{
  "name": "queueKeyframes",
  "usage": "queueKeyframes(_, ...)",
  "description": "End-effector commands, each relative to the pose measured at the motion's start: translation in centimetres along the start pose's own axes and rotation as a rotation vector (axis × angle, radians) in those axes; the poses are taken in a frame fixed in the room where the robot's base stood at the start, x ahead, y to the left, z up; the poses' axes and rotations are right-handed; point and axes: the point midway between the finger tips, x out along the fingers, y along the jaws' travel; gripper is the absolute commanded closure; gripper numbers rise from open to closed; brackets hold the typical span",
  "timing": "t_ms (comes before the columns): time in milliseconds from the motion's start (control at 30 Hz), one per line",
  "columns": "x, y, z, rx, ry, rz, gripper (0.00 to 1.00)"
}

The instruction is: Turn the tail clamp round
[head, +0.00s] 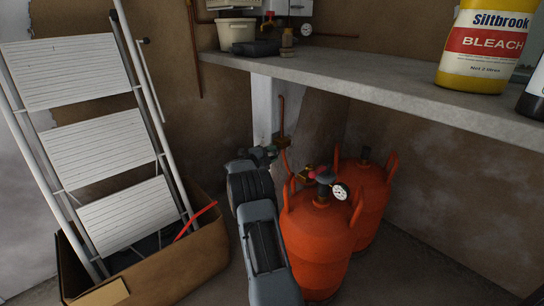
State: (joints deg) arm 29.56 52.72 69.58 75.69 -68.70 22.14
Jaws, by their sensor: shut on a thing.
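My arm reaches in from the bottom, and my gripper (270,153) is at its far end, beside the white post under the shelf. It is small and dark here and looks shut on the tail clamp, a small piece that is mostly hidden by the jaws. An orange hose (286,165) drops from there toward the front cylinder's valve. I cannot tell which way the clamp faces.
Two orange gas cylinders (316,240) stand close on my arm's right, the front one with a gauge (341,191). A cardboard box (160,272) holding a stepladder (103,130) is at left. The concrete shelf (400,88) overhangs, bearing a bleach bottle (483,45) and tub (236,33).

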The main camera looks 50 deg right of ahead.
Motion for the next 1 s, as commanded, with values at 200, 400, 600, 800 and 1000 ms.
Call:
queueKeyframes(200,0.00,0.12,-0.02,0.205,0.002,0.002,0.87)
queueKeyframes(400,0.01,0.12,-0.03,0.394,0.002,0.002,0.87)
queueKeyframes(600,0.01,0.12,-0.03,0.570,0.002,0.002,0.87)
queueKeyframes(800,0.01,0.13,-0.03,0.716,0.002,0.002,0.87)
queueKeyframes(1000,0.01,0.14,-0.03,0.820,0.002,0.002,0.87)
